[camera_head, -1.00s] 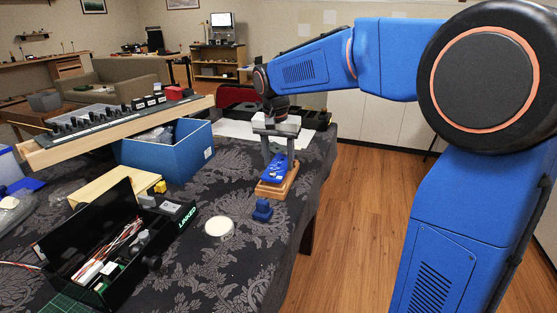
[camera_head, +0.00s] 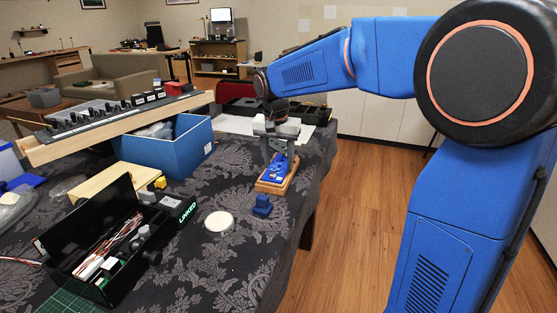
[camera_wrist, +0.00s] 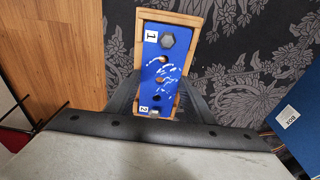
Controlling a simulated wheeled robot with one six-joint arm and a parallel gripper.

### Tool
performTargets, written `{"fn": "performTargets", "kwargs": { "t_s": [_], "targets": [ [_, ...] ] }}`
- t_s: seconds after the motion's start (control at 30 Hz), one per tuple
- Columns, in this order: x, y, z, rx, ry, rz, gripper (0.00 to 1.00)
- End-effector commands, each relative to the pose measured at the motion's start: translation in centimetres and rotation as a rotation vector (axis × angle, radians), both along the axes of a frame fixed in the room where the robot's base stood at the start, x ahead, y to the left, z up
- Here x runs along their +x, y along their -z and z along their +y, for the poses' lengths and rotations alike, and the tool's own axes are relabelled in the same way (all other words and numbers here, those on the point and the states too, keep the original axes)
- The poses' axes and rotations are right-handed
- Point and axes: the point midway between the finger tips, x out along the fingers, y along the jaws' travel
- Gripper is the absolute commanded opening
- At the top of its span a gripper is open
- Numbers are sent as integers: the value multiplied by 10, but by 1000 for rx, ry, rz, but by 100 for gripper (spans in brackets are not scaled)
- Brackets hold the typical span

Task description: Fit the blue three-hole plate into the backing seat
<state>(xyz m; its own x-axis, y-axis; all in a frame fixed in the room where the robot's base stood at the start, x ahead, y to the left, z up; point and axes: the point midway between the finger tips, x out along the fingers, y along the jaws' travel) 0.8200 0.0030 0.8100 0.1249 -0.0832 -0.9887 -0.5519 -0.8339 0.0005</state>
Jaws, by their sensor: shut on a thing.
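The blue three-hole plate (camera_wrist: 160,65) shows in the wrist view with labels 1 and 2, a grey hex head near its top and a row of holes. My gripper (camera_wrist: 158,92) is shut on it, with a dark finger on each long side. The wooden backing seat (camera_wrist: 174,17) shows around the plate's top and sides. The plate looks slightly turned against the frame; whether it lies flat inside cannot be told. In the head view, the plate (camera_head: 277,172) is over the seat (camera_head: 268,187), partly hidden by my gripper (camera_head: 280,157).
A small blue block (camera_head: 262,206) and a white disc (camera_head: 219,222) stand near the seat. A black open box (camera_head: 130,245) with wires and a blue bin (camera_head: 180,150) are to the left. The table's right edge is close to the seat.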

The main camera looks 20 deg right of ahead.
Motion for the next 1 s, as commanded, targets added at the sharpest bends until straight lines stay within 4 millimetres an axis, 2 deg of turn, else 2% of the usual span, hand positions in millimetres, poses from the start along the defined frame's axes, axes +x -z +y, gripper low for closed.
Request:
{"fn": "performTargets", "kwargs": {
  "t_s": [0.03, 0.1, 0.4, 0.53, 0.67, 1.0],
  "targets": [
    [0, 0, 0, 0, 0, 0, 55],
    [0, 0, 0, 0, 0, 0, 70],
    [0, 0, 0, 0, 0, 0, 70],
    [-1, -8, 1, 0, 0, -1, 70],
    [-3, -27, 2, 1, 0, -3, 70],
    [-11, -94, 9, 0, -1, -3, 70]
  ]
}}
